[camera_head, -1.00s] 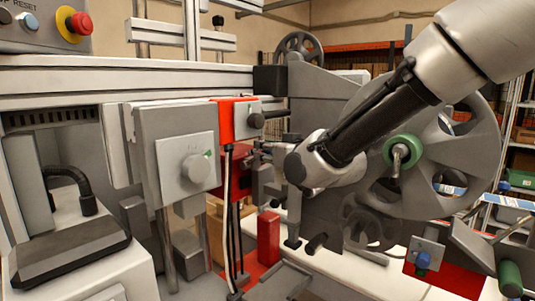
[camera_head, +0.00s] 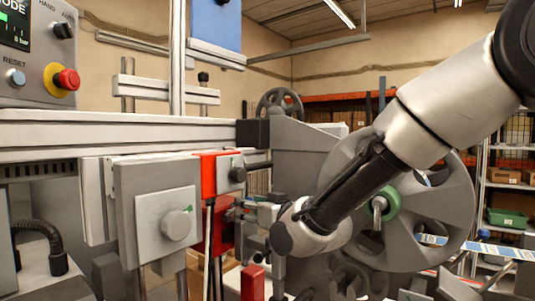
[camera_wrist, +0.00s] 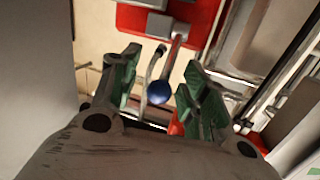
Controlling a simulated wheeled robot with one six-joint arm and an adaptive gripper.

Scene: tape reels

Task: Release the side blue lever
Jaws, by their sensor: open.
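The blue lever shows in the wrist view as a round blue knob (camera_wrist: 159,92) on a slim metal rod. The rod runs up to a red plate (camera_wrist: 195,25). My gripper (camera_wrist: 162,65) is open, with one green-padded finger on each side of the knob. I see a gap between the knob and the left finger; the knob looks close to the right finger, and I cannot tell if they touch. In the head view my arm's end is by the red bracket of the machine. My fingers and the lever cannot be made out there.
A large grey reel (camera_head: 440,205) with a green hub stands behind my arm. A grey box with a dial (camera_head: 176,226) and a red bracket (camera_head: 222,232) stand left of my wrist. A control panel with a red button (camera_head: 66,80) is at the upper left.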

